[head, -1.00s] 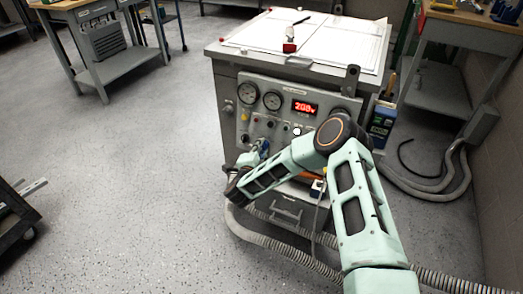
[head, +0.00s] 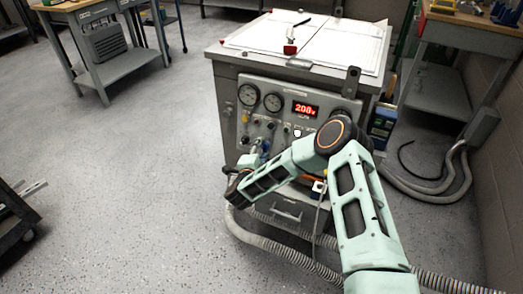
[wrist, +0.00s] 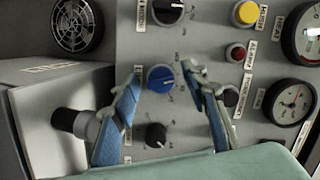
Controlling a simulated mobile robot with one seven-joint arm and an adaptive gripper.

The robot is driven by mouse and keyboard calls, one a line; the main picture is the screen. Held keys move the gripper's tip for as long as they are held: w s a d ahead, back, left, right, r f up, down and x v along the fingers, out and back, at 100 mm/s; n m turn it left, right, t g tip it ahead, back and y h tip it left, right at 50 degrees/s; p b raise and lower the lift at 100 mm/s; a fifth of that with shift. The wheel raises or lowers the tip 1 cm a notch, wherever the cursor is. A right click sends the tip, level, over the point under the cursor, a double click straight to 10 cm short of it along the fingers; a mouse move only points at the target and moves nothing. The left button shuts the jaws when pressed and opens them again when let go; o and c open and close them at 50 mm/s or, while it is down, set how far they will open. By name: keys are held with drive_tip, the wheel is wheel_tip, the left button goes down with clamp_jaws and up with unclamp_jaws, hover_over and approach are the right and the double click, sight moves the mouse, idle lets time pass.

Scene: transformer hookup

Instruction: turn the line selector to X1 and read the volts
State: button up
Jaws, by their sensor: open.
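The grey panel of the transformer bench (head: 233,120) faces me in the head view. Its red display (head: 305,109) appears to read 208 V. In the wrist view a blue knob (wrist: 161,80) with a pale pointer mark sits between the fingers of my gripper (wrist: 161,70). The fingers are open, one on each side, with gaps to the knob. Whether this knob is the line selector, and where it points, I cannot read from the small labels. In the head view my gripper (head: 259,149) is at the panel's lower left, partly hidden by my arm.
Black knobs sit above (wrist: 168,10) and below (wrist: 156,134) the blue one in the wrist view. A yellow button (wrist: 245,13), a red button (wrist: 235,52) and round gauges (wrist: 291,102) are to the right. A grey hose (head: 280,250) lies on the floor.

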drive_tip(key=v, duration=1.2)
drive_tip(key=shift+a+r, duration=0.1)
